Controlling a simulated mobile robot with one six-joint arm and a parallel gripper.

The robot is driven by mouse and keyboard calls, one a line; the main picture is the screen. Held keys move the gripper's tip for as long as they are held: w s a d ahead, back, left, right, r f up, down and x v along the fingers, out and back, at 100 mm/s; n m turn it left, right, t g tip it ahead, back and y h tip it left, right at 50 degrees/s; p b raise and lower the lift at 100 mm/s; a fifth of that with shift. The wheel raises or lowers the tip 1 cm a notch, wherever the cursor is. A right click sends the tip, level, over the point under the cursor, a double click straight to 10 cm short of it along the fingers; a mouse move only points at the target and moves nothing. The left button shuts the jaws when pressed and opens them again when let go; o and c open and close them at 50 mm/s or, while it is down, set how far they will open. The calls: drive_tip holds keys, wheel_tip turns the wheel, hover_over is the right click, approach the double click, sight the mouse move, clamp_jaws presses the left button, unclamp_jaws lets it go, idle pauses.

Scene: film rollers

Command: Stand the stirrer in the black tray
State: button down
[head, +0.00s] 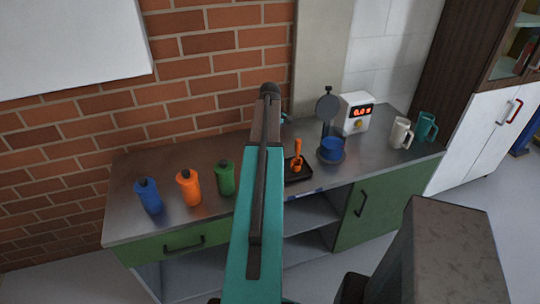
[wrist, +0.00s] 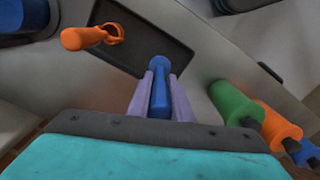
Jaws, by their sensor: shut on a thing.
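My gripper (wrist: 160,82) has its two purple fingers shut on a blue rod-like stirrer (wrist: 160,98) with a wider rounded end pointing away from the wrist. In the wrist view that end overlaps the edge of the black tray (wrist: 178,50); I cannot tell whether it touches. The tray (head: 302,177) lies on the metal worktop, right of my arm in the head view. An orange upright piece with a ring at its base (head: 298,155) stands in it, and shows in the wrist view (wrist: 85,38). My gripper is hidden behind my arm in the head view.
Blue (head: 149,196), orange (head: 189,188) and green (head: 224,178) bottles stand left of the tray. A brick wall is behind.

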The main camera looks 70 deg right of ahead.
drive_tip(key=shift+f, duration=0.1)
drive_tip(key=shift+f+p, duration=0.9)
drive_tip(key=shift+f, duration=0.8)
drive_tip(key=shift+f, duration=0.1)
drive_tip(key=c, duration=1.6)
unclamp_jaws()
drive_tip(key=shift+r, duration=0.2)
drive_tip(key=shift+r+b, duration=2.05)
drive_tip(key=shift+r, duration=3.9)
